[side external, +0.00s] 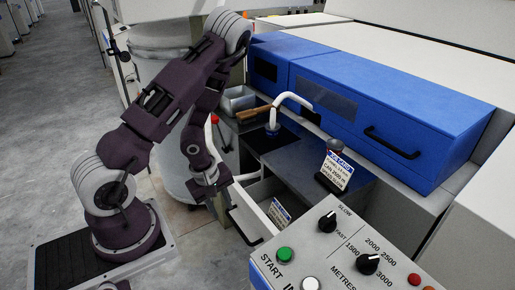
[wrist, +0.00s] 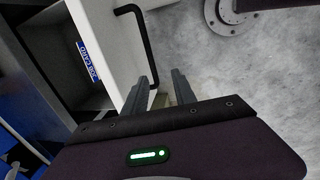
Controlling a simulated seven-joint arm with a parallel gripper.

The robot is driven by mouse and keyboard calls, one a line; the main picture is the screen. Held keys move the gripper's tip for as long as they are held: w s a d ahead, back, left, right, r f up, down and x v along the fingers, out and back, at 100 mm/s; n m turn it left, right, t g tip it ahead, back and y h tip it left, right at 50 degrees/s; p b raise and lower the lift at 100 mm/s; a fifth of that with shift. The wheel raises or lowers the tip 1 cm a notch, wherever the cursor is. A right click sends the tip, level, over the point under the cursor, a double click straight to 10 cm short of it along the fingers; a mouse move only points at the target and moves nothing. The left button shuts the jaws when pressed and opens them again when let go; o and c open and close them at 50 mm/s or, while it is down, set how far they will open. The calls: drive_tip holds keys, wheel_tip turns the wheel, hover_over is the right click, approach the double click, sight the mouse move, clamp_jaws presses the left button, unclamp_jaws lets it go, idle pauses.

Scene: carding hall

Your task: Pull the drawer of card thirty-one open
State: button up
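The pale drawer (side external: 250,212) stands partly pulled out below the dark worktop. A blue-and-white label lies inside it, and it also shows in the wrist view (wrist: 88,60). In the wrist view, the drawer front (wrist: 108,30) carries a black bar handle (wrist: 147,50). My gripper (side external: 220,203) is beside the drawer front, close to the handle. In the wrist view my gripper (wrist: 161,76) has its two fingers apart, with the lower end of the handle appearing between them. I cannot tell whether a finger touches it.
A control panel (side external: 335,245) with knobs and buttons stands at front right. A blue cover (side external: 390,95) with a black handle runs along the back. A sign (side external: 336,172) stands on the worktop. A large pale can (side external: 160,60) is behind my arm. Floor at left is clear.

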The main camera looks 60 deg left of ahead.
drive_tip(key=w+d+f, duration=0.1)
drive_tip(key=d+f, duration=0.2)
drive_tip(key=f, duration=0.2)
drive_tip(key=w+r, duration=0.1)
drive_tip(key=w, duration=1.3)
drive_tip(key=s+d+r+m, duration=0.2)
drive_tip(key=r+m, duration=0.1)
drive_tip(key=r, duration=0.6)
drive_tip(key=s+d+r+m+t, duration=0.1)
drive_tip(key=s+d+r+m, duration=0.2)
drive_tip(key=r, duration=0.7)
drive_tip(key=s+d+r+m, duration=0.2)
drive_tip(key=s+r+m, duration=0.1)
drive_tip(key=r, duration=0.6)
drive_tip(key=shift+s+d+r+m+t, duration=0.25)
drive_tip(key=shift+m+t, duration=0.15)
drive_tip(key=shift+m, duration=0.2)
